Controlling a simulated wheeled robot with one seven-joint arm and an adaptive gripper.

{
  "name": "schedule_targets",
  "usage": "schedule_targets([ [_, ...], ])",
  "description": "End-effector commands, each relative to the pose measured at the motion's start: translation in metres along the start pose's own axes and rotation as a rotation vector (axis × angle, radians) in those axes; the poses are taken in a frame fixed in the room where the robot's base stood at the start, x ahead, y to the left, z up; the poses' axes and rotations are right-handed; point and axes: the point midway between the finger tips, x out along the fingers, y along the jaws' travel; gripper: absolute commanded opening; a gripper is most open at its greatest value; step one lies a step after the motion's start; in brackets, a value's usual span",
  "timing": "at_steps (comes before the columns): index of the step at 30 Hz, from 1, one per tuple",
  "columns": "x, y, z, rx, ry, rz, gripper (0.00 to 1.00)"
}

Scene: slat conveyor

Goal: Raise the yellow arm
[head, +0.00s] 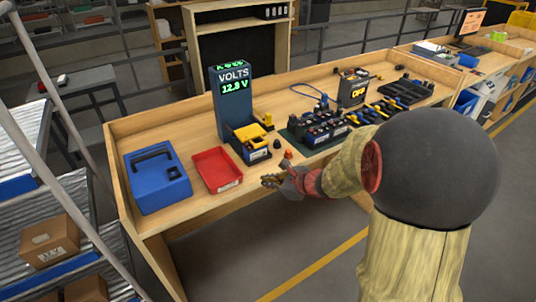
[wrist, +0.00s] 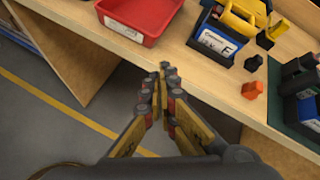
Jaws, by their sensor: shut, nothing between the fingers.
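The yellow arm (head: 249,131) lies low across a dark battery holder (head: 259,156) at the foot of the blue volt meter (head: 232,100), which reads 12.8 V. In the wrist view the yellow arm (wrist: 238,27) shows at the top right, above a blue and white label marked F (wrist: 214,42). My gripper (head: 270,181) is at the front edge of the bench, in front of the holder and apart from it. In the wrist view my gripper (wrist: 163,72) has its fingertips together and empty. The arm's hinge is not clear.
A red tray (head: 217,169) and a blue case (head: 157,177) stand to the left. A small orange piece (wrist: 252,90) and a black piece (wrist: 253,63) sit between holder and a green mat with batteries (head: 318,130). The bench front edge (wrist: 205,90) lies just beyond my fingers.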

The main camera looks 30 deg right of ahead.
Motion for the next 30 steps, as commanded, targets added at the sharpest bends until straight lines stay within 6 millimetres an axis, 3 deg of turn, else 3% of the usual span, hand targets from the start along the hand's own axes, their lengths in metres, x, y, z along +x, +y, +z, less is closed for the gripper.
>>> schedule_targets([
  [6,0.002,-0.051,0.003,0.314,-0.037,-0.164,0.0],
  [10,-0.001,-0.067,0.001,0.441,-0.051,-0.219,0.0],
  [24,-0.001,-0.067,0.0,0.493,-0.051,-0.223,0.0],
  [30,0.015,-0.07,-0.002,0.492,-0.051,-0.222,0.0],
])
